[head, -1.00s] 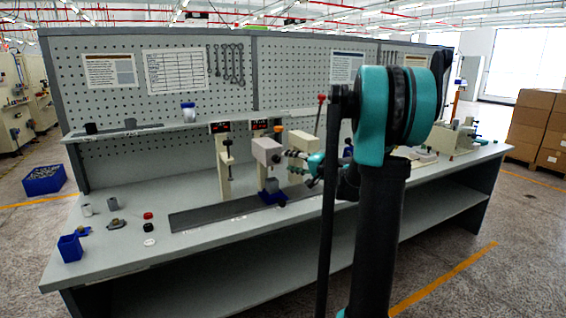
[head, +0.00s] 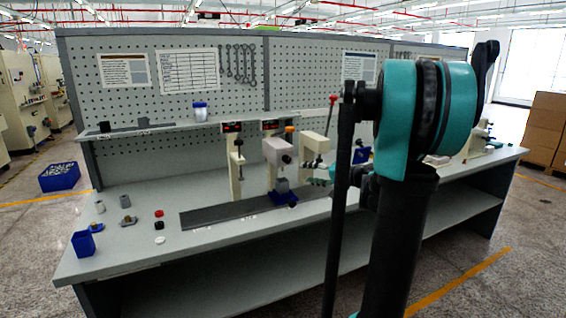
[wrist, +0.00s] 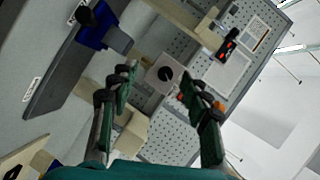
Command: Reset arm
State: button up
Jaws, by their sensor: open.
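My gripper (wrist: 157,88) is open and empty in the wrist view, with its two fingers apart. A beige winding spindle (wrist: 160,72) shows between and beyond the fingertips, apart from them as far as I can tell. In the head view this spindle (head: 277,155) stands on the bench, with a blue-based fixture (head: 284,196) below it. The blue fixture also shows at the upper left of the wrist view (wrist: 92,28). In the head view my gripper is mostly hidden behind my own arm.
The grey workbench (head: 130,255) holds a blue bin (head: 83,243), a red button (head: 158,213) and small metal parts at the left. Another beige spindle (head: 234,165) stands to the left. Cardboard boxes (head: 546,130) stand at the right.

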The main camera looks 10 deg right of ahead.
jog(key=s+a+f+n+g+h, duration=0.2)
jog(key=s+a+f+g, duration=0.15)
jog(key=s+f, duration=0.4)
jog(key=s+a+f+n+g+h, duration=0.15)
jog(key=s+a+f, duration=0.25)
jog(key=s+f, duration=0.4)
jog(key=s+d+f+n+g+h, duration=0.1)
jog(key=s+d+f+h, duration=0.1)
jog(key=s, duration=0.5)
jog(key=s+d+f+n+g+h, duration=0.1)
jog(key=s+d+f+h, duration=0.2)
jog(key=s, duration=0.5)
notch_tip(320, 180, down, 3)
jog(key=shift+d+r+h, duration=0.2)
jog(key=shift+d+h, duration=0.1)
jog(key=shift+h, duration=0.55)
